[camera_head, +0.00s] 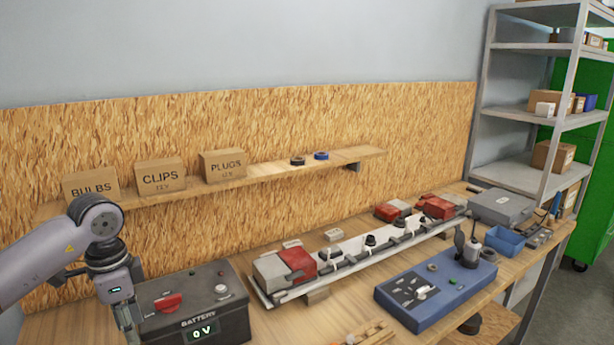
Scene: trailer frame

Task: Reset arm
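My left arm comes in from the left edge. Its gripper (128,318) points down at the left front, beside the dark battery box. The fingers run toward the bottom edge of the picture, so I cannot tell whether they are open or shut. I see nothing clearly held in them. My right arm and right gripper are not in view.
The battery box (224,312) reads 0 V. A trailer light bar (345,258) with red-and-white lamps lies along the bench. A blue control box (436,290) is in front. Boxes labelled BULBS (90,186), CLIPS (160,177) and PLUGS (222,166) stand on the wall shelf.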

